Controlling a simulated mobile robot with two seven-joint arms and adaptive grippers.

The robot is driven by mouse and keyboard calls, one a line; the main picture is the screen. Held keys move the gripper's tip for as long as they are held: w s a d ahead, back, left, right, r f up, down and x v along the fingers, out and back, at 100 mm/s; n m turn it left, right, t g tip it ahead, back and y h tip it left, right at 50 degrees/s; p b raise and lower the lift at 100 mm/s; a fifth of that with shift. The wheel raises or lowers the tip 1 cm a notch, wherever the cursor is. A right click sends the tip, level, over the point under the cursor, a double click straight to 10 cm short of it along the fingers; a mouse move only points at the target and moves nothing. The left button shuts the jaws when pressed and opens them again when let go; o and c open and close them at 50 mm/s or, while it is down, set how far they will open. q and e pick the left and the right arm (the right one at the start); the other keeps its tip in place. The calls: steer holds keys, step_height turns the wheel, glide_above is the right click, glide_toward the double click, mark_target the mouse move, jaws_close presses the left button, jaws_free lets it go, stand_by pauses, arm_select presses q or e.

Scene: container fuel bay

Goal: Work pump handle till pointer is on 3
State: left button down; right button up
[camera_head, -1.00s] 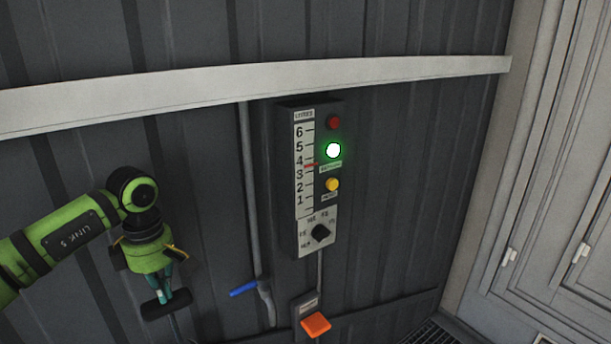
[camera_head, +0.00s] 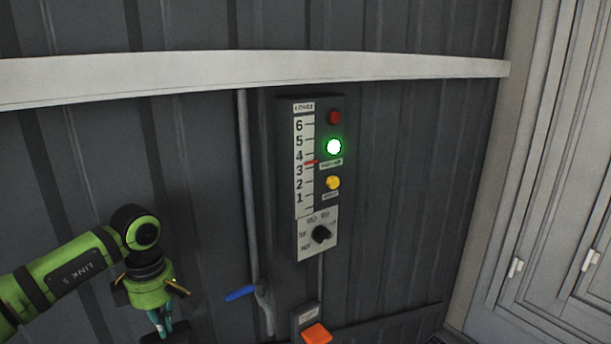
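The gauge box (camera_head: 283,170) hangs on the wall with a numbered strip (camera_head: 304,208). Its red pointer (camera_head: 311,162) sits between 4 and 3. My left gripper (camera_head: 160,333) is low at the left, at the bottom edge. Its fingers are close together on the dark pump handle (camera_head: 150,338), of which only a sliver shows now; the fingertips are mostly cut off. My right gripper is not in view.
On the box are a red button (camera_head: 334,117), a lit green lamp (camera_head: 334,147), a yellow button (camera_head: 333,183) and a black knob (camera_head: 321,233). A blue lever (camera_head: 240,293) sits on a pipe. An orange block (camera_head: 317,334) is below the box.

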arm_select(q)
step_height(320, 180, down, 2)
steer(key=shift+s+f+b, duration=0.15)
steer(key=shift+f+b, duration=0.1)
steer(key=shift+b, duration=0.3)
step_height(320, 180, up, 13)
steer(key=p, duration=0.8)
steer(key=shift+f, duration=0.1)
step_height(320, 180, down, 13)
steer(key=b, duration=0.8)
step_height(320, 180, up, 13)
steer(key=p, duration=0.8)
stand_by(0.7)
steer(key=shift+r+p, duration=1.75)
steer(key=shift+r, duration=0.8)
